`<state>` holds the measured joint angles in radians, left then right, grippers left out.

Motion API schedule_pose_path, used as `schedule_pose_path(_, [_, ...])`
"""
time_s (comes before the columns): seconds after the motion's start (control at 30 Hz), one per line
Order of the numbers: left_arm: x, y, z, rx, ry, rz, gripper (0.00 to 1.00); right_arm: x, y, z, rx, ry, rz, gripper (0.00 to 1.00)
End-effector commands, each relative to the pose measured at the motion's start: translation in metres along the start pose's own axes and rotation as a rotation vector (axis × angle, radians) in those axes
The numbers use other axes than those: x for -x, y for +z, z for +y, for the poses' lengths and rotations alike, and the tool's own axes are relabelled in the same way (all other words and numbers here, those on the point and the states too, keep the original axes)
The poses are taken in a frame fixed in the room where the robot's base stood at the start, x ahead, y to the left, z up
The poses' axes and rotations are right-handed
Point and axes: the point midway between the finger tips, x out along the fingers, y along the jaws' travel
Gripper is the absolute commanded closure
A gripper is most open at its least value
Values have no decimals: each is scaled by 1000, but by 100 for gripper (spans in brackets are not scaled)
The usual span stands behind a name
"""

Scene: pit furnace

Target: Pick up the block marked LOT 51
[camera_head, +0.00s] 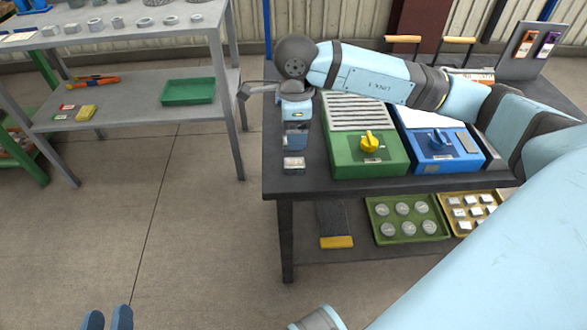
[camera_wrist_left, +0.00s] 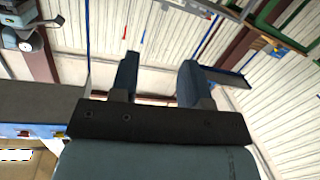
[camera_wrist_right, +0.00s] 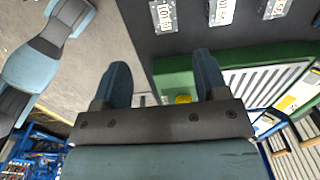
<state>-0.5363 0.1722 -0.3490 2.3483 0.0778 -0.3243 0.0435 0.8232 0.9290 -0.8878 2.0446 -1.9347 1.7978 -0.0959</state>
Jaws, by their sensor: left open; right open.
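Three blocks with pale labels lie in a row on the dark table beside the green unit. In the right wrist view they are the left block (camera_wrist_right: 163,15), the middle block (camera_wrist_right: 222,11) and the right block (camera_wrist_right: 272,8). Their labels are small and tilted; I cannot tell surely which reads LOT 51. My right gripper (camera_head: 296,142) is open and empty above the table's left end, apart from the blocks. My left gripper (camera_head: 107,318) is open and empty, low over the floor.
The green unit (camera_head: 368,158) with a yellow knob and the blue unit (camera_head: 440,155) stand right of the blocks. Trays of pieces (camera_head: 372,231) sit on the shelf below. A grey rack (camera_head: 130,118) stands left, with clear floor between.

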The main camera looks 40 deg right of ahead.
Motion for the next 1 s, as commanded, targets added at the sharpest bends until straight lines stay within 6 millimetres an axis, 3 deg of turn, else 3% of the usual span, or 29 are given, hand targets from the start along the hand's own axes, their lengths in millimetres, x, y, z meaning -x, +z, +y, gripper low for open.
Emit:
schedule_pose_path(0.1, [-2,-8,5,6,20,54,57,-29,0,1,1,5,1,33])
schedule_pose_path(0.23, [-3,-17,9,12,36,99,57,-50,1,0,0,4,-1,33])
schedule_pose_path(0.57, [-3,-28,16,26,65,175,57,-81,2,-4,1,5,-2,33])
schedule_pose_path(0.77, [0,-50,26,41,106,278,57,-107,2,-7,1,4,-3,33])
schedule_pose_path(1.0, [1,-55,28,45,114,297,57,-112,3,-7,1,3,-4,33])
